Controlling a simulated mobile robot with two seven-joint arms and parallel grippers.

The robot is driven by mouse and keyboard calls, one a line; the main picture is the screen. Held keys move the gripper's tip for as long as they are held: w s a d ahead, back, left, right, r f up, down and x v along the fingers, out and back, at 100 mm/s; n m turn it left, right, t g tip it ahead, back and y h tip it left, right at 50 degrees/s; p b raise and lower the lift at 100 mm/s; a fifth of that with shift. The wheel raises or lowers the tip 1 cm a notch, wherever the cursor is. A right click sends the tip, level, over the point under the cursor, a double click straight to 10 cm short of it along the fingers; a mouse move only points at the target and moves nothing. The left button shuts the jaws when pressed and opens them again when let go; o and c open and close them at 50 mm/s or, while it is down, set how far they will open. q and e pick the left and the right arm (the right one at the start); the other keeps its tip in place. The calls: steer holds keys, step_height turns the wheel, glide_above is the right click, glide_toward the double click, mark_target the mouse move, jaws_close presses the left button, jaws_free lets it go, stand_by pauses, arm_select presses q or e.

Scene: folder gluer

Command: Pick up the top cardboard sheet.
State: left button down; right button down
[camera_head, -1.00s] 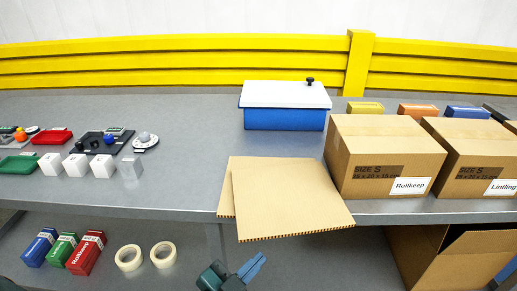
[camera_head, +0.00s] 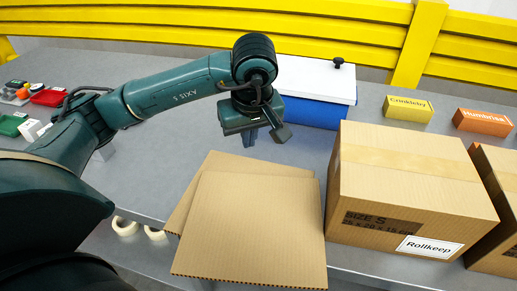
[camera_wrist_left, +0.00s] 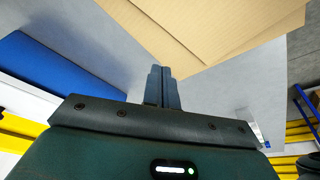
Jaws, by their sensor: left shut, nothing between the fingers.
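Two flat cardboard sheets lie stacked at the table's front edge in the head view. The top cardboard sheet (camera_head: 254,232) overhangs the edge and is turned relative to the lower sheet (camera_head: 228,161), which shows behind and to its left. My left gripper (camera_head: 250,140) is beyond the far edge of the sheets, apart from them. In the left wrist view its fingers (camera_wrist_left: 163,78) are together and empty, pointing toward the cardboard (camera_wrist_left: 215,22). My right gripper is not in view.
A closed box labelled Rollkeep (camera_head: 405,190) stands close to the right of the sheets. A blue bin with a white lid (camera_head: 315,92) is behind the gripper. Small Crinklety (camera_head: 408,109) and orange (camera_head: 482,122) boxes stand at the back right. Bare grey table lies left of the sheets.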

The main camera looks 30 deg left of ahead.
mark_target(246, 171)
arm_select(q)
steer(key=shift+y, duration=0.4)
steer(key=x, duration=0.3)
steer(key=a+x, duration=0.1)
steer(key=x, duration=0.4)
steer(key=shift+w+a, duration=0.25)
steer(key=shift+w, duration=0.1)
steer(key=shift+d+f+p, duration=0.1)
steer(key=shift+f+p, duration=0.25)
steer(key=shift+f, duration=0.05)
steer(key=shift+s+d+p, duration=0.45)
steer(key=shift+s+d, duration=0.65)
steer(key=shift+d, duration=0.25)
